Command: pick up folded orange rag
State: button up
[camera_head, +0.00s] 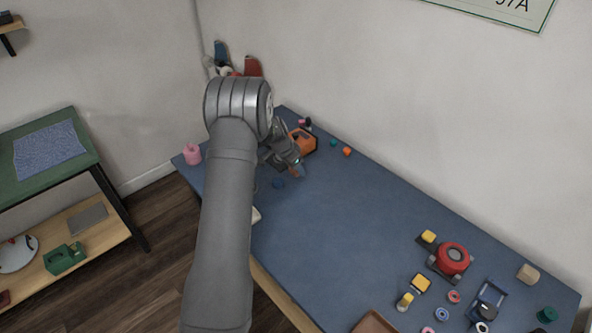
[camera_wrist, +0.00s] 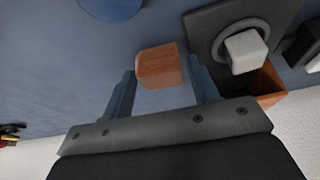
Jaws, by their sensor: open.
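A small orange-brown block-like thing, which looks like the folded orange rag (camera_wrist: 159,66), lies on the blue tabletop in the wrist view. My gripper (camera_wrist: 162,72) is open, with one finger on each side of the rag near the fingertips. A gap shows on both sides, and I see no clear contact. In the head view my gripper (camera_head: 296,166) is low over the far left part of the table, with a bit of orange at its tips. My arm hides much of that area.
An orange box-like device (camera_head: 303,140) stands close behind my gripper; its dark face with a pale knob (camera_wrist: 246,50) is right of the fingers in the wrist view. A blue round thing (camera_head: 279,183) lies nearby. The table's middle (camera_head: 350,220) is clear.

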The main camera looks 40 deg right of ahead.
jog(key=c, duration=0.7)
jog(key=shift+c, duration=0.2)
jog(key=shift+r, duration=0.6)
jog(key=r, duration=0.2)
jog(key=s+r, duration=0.1)
jog(key=r, duration=0.1)
jog(key=shift+s+d, duration=0.15)
jog(key=shift+s, duration=0.05)
jog(key=s+d+r, duration=0.1)
jog(key=s+r, duration=0.5)
jog(key=s, duration=0.4)
jog(key=shift+d, duration=0.2)
jog(key=shift+f, duration=0.1)
